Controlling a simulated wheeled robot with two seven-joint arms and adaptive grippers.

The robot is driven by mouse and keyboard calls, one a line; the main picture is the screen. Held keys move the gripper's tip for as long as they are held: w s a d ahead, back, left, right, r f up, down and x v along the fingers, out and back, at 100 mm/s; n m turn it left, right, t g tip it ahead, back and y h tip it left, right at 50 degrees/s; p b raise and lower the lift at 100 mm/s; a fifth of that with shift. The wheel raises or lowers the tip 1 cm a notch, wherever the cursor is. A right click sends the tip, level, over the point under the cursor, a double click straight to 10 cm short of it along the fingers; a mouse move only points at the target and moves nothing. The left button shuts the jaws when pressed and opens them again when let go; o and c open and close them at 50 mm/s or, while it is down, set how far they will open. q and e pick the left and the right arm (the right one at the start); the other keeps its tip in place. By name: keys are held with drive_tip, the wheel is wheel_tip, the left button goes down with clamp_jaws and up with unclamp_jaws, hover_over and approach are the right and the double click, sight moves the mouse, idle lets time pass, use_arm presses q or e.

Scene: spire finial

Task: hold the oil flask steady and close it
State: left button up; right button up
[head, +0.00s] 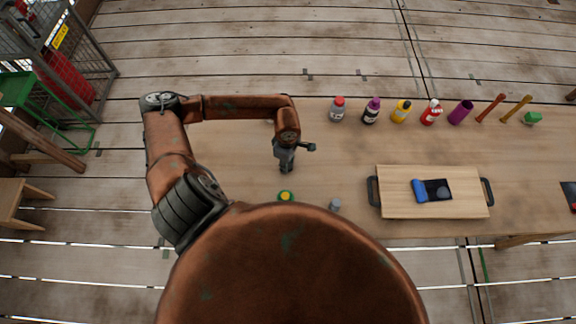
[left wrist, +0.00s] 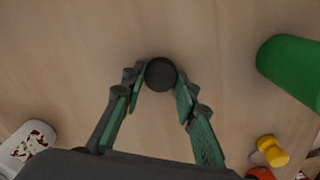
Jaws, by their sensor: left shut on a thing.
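My left gripper (head: 287,166) reaches over the left part of the table, fingers pointing down. In the left wrist view the two green-lined fingers (left wrist: 160,92) are shut on a dark round thing (left wrist: 161,73), seen end-on. I cannot tell whether it is the oil flask or its cap, nor whether it touches the table. In the head view the gripper mostly hides it. A small grey-blue cylinder (head: 334,204) and a green and yellow round thing (head: 286,196) stand nearer me, at my body's edge. My right gripper is not in view.
A wooden tray (head: 390,205) with dark handles holds a blue roll (head: 419,190) and a dark pad. Along the far edge stand a red-capped grey bottle (head: 337,111), a purple-capped bottle (head: 371,112), a yellow bottle (head: 401,112) and several other things. The table's left end is clear.

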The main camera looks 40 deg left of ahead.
use_arm(q)
drive_tip(key=shift+r, duration=0.1)
drive_tip(key=shift+r, duration=0.5)
drive_tip(key=s+d+r+b, duration=0.1)
drive_tip(key=s+d+r, duration=0.2)
drive_tip(key=d+r, duration=0.9)
drive_tip(key=shift+d+b, duration=0.35)
drive_tip(key=shift+d, duration=0.55)
drive_tip(key=shift+w, duration=0.15)
